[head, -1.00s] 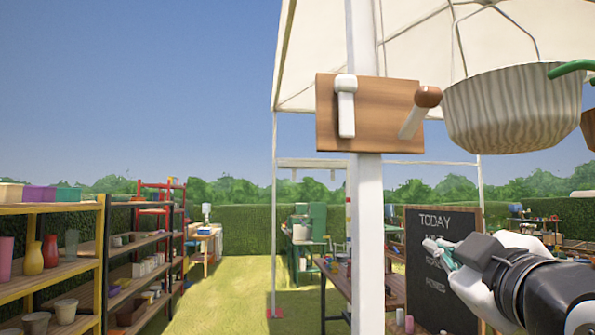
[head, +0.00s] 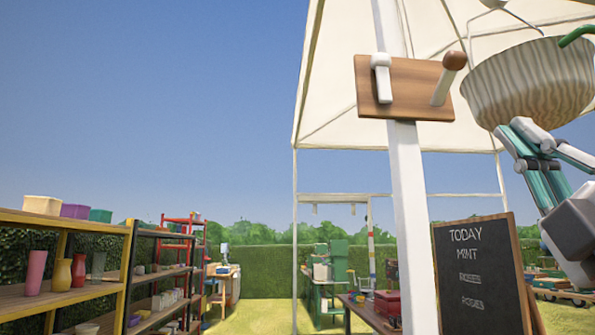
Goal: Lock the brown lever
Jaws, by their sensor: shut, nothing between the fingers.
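The brown lever (head: 449,76) is on the right side of a wooden board (head: 411,101) fixed to a white post. It has a round brown knob on a pale shaft and sticks out from the board, its knob up and to the right. A white lever (head: 382,80) is on the left of the same board, its shaft hanging straight down. My gripper (head: 512,130) is at the right, below and right of the brown lever and apart from it. Its fingers are shut and empty, pointing up and left in front of the hanging basket's lower edge.
A striped hanging basket (head: 530,82) with a green handle is right of the board, close to my gripper. The white post (head: 412,210) runs down the middle. A chalkboard (head: 478,275) stands below right. Shelves with pots (head: 60,265) are at the left.

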